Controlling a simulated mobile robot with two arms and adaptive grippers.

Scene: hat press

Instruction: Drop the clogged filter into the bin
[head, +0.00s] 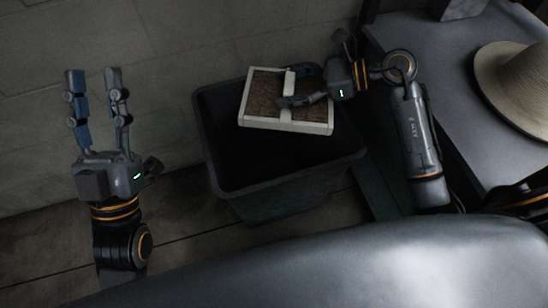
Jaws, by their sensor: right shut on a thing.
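The clogged filter (262,92) is a flat panel with a white frame, a white crossbar and brown, dirty-looking mesh. My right gripper (290,87) is shut on its crossbar and holds it over the far right part of the bin's opening. The bin (216,160) is a dark, open box on the floor, and its visible inside looks dark and empty. The filter hides part of the bin's back rim. My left gripper (95,82) is open and empty, pointing up the picture, to the left of the bin.
A grey table (440,60) stands at the right, with a beige brimmed hat (515,88) on it. A pale wall (180,40) runs behind the bin. Tiled floor (40,240) shows at the lower left. A smooth grey surface (350,270) fills the bottom.

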